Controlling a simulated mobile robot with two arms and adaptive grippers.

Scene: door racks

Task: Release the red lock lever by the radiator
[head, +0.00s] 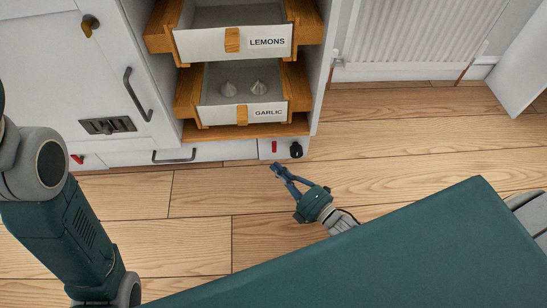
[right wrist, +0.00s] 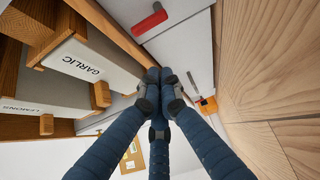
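A small red lever (head: 275,147) sits upright on a white panel at the foot of the cabinet, on the side toward the radiator (head: 420,30). In the right wrist view the red lever (right wrist: 149,21) lies ahead of the fingertips, apart from them. My right gripper (head: 277,168) is just in front of that panel, low over the floor. In the right wrist view its blue fingers (right wrist: 160,78) meet at the tips with nothing between them. My left arm shows at the left of the head view, but its gripper is out of frame.
Above are open drawers labelled GARLIC (head: 218,113) and LEMONS (head: 205,43). Another red lever (head: 77,158) is at the cabinet's far left. The wooden floor (head: 400,150) is clear to the right.

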